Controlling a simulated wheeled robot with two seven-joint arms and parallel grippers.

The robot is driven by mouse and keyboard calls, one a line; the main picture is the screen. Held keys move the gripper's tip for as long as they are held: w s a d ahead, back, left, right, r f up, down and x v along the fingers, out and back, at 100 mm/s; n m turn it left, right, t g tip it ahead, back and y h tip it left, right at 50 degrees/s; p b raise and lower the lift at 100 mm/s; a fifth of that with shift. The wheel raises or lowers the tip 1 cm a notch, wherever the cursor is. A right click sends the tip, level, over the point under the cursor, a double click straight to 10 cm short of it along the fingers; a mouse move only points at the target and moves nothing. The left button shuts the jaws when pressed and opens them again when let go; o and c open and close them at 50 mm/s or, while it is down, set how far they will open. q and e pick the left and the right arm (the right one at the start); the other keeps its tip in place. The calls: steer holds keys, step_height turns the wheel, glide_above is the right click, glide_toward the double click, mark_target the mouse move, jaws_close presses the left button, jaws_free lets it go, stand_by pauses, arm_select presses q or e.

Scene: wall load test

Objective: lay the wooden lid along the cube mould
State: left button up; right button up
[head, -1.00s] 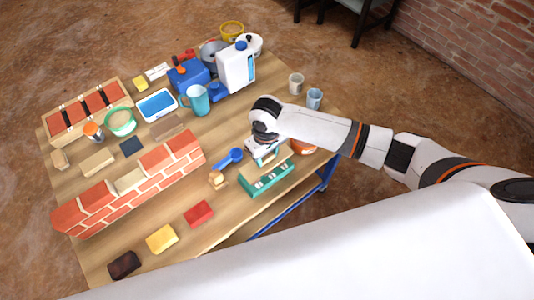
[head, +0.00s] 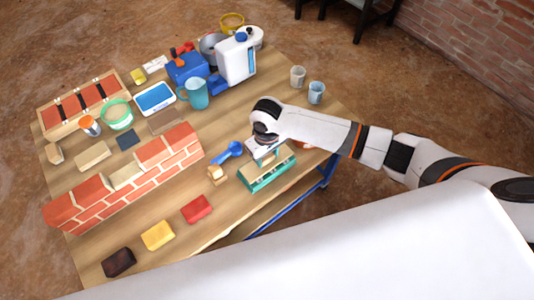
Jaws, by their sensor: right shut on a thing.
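The green cube mould (head: 268,181) lies near the right front edge of the table, slanting up to the right. The pale wooden lid (head: 281,162) is at the mould's top, running roughly along its length. I cannot tell whether it rests on the mould or hangs just above it. My right gripper (head: 263,152) points down over the lid and is shut on it; the fingertips are small and partly hidden by my wrist. My left gripper is not in view.
A blue-handled scoop (head: 228,153) and a small wooden-topped tool (head: 216,175) lie left of the mould. A brick wall piece (head: 130,183) crosses the table's middle. Red (head: 196,208) and yellow (head: 158,235) blocks lie along the front. Two cups (head: 316,92) stand behind my right arm.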

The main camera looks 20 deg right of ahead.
steer(key=shift+f, duration=0.5)
steer(key=o, duration=1.1)
steer(key=shift+c, duration=0.2)
step_height(320, 180, up, 12)
steer(key=p, duration=0.1)
